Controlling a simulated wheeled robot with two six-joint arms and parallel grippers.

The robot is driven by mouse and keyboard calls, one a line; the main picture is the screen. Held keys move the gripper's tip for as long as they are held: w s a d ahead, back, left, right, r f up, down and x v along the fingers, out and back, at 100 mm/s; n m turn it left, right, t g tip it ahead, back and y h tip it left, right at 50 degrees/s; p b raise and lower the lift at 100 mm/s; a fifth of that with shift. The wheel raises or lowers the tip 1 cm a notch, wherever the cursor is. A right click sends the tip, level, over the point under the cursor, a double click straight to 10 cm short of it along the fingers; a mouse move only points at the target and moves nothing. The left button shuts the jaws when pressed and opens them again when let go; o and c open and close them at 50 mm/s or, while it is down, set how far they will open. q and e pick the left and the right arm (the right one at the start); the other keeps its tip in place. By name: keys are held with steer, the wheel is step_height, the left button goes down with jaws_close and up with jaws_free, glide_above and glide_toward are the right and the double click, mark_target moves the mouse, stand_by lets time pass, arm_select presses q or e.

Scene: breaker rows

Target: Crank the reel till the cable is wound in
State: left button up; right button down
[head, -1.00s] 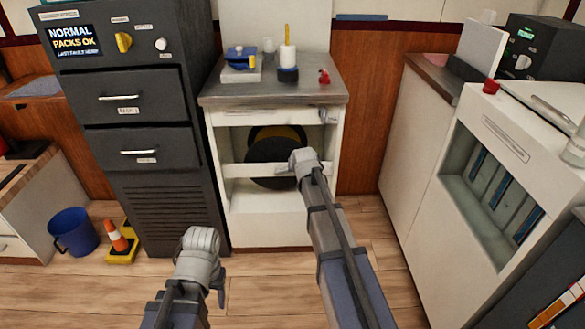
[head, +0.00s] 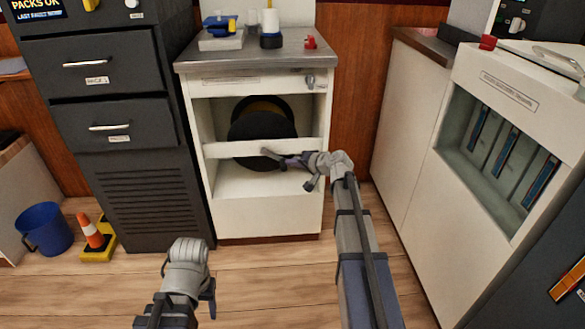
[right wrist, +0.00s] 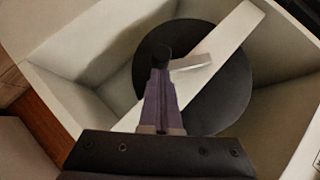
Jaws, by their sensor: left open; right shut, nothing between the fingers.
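The reel (head: 262,120), a black disc with a yellow part behind its top, sits inside the open white cabinet (head: 262,215). A white crossbar runs in front of it. My right gripper (head: 268,154) is shut and empty, pointing left at the crossbar, in front of the reel's lower part. In the right wrist view the reel (right wrist: 225,95) shows behind the bar. A short pale piece (right wrist: 190,62), perhaps the crank, lies beside the dark tip of my fingers; I cannot tell whether they touch. My left gripper (head: 208,298) is low at front left, mostly hidden by its wrist. I cannot make out the cable.
A dark drawer cabinet (head: 110,90) stands left, with a blue bucket (head: 45,229) and an orange cone (head: 91,231) on the floor. A white unit with a slotted recess (head: 500,150) stands right. Small items sit on the cabinet's grey top (head: 240,58). The floor between is clear.

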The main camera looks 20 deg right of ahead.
arm_select(q)
steer(key=shift+f+b, duration=0.3)
steer(key=shift+f, duration=0.3)
arm_select(e)
steer(key=shift+a+f, duration=0.1)
steer(key=shift+f, duration=0.45)
